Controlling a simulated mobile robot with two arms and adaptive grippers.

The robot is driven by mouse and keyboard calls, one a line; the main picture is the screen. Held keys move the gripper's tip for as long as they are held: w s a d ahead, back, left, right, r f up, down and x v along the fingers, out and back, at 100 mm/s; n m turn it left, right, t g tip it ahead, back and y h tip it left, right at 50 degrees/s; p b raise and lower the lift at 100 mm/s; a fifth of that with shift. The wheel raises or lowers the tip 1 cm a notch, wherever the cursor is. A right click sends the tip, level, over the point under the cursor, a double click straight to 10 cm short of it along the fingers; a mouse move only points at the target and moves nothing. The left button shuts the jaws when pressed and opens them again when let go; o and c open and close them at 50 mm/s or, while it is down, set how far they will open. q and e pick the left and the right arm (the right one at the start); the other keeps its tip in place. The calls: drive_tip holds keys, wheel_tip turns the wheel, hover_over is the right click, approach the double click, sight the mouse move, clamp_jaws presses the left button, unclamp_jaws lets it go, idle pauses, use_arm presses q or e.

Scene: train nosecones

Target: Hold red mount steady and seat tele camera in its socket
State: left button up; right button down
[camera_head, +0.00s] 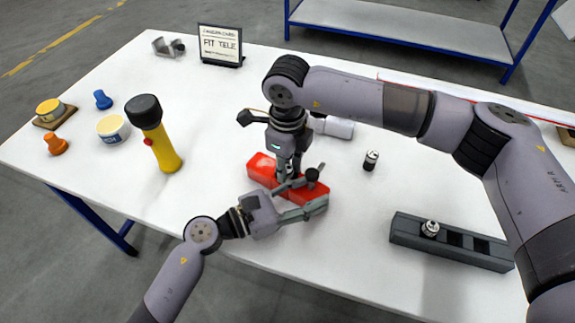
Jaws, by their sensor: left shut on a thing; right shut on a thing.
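The red mount (259,168) lies on the white table near its front edge, partly covered by both grippers. My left gripper (312,194) comes in from the front and is shut on the right part of the mount. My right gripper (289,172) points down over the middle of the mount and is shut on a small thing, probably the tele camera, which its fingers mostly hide. I cannot tell whether that thing is in the socket. A dark round-topped piece (312,175) shows at the mount's right part, between the grippers.
A small black-and-silver camera (371,160) stands right of the mount. A dark grey rack (470,248) holds another (430,229). A white cylinder (338,128) lies behind my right gripper. A yellow flashlight (160,145) stands left. A sign (220,45) reads "FIT TELE".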

use_arm(q)
drive_tip(key=shift+s+d+r, duration=0.15)
drive_tip(key=shift+s+d, duration=0.05)
drive_tip(key=shift+s, duration=0.05)
use_arm(e)
drive_tip(key=c, duration=1.6)
unclamp_jaws()
drive_tip(key=shift+s+d+f, duration=0.1)
drive_tip(key=shift+s+f, duration=0.05)
drive_tip(key=shift+f, duration=0.55)
drive_tip(key=shift+c, duration=0.2)
use_arm(q)
drive_tip(key=shift+a, duration=0.1)
drive_tip(key=shift+w+a, duration=0.1)
drive_tip(key=shift+w, duration=0.15)
use_arm(e)
wheel_tip(320, 180, up, 14)
drive_tip(key=shift+f, duration=0.2)
use_arm(q)
drive_tip(key=o, duration=1.4)
drive_tip(key=shift+c, duration=0.2)
